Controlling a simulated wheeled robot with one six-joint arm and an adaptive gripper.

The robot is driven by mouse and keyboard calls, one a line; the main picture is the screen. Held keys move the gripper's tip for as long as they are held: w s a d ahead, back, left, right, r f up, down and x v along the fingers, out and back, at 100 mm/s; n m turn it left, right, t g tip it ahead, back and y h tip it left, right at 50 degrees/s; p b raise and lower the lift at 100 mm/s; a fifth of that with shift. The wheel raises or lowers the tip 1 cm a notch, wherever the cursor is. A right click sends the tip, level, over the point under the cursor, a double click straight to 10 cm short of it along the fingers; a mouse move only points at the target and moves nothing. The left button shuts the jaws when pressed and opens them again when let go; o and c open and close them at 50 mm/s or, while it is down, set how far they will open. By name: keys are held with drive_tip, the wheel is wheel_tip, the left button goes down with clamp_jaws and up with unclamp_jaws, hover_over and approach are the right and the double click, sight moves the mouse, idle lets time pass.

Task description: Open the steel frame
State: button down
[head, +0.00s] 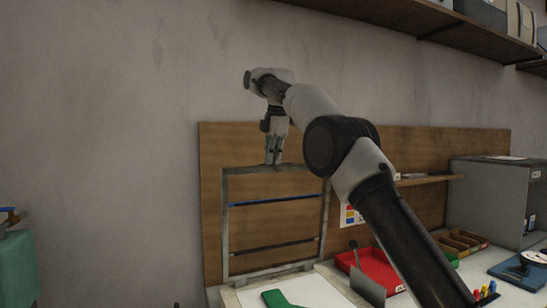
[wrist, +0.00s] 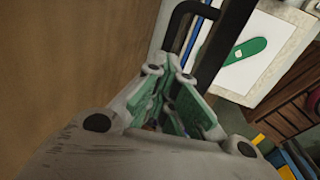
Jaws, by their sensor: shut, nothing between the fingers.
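The steel frame (head: 226,225) stands upright in front of the wooden back panel, with a blue strip and a dark strip across it. In the wrist view a dark bar (wrist: 228,40) and a black curved piece, which look like parts of the frame, lie beyond the fingers. My gripper (head: 273,163) points down at the frame's top bar. Its fingers are shut with nothing between them; whether they touch the bar I cannot tell. The fingertips also show in the wrist view (wrist: 172,76).
The wooden panel (head: 420,152) stands close behind the frame. A red tray (head: 375,270), a compartment tray (head: 462,242) and a grey cabinet (head: 488,200) are to the right. A shelf (head: 400,14) hangs above. Free space lies left of the frame.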

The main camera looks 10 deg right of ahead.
drive_tip(key=c, duration=1.5)
unclamp_jaws()
drive_tip(key=x, duration=0.2)
drive_tip(key=shift+s+a+f, duration=0.1)
drive_tip(key=shift+f, duration=0.15)
drive_tip(key=shift+c, duration=0.2)
drive_tip(key=shift+f, duration=0.1)
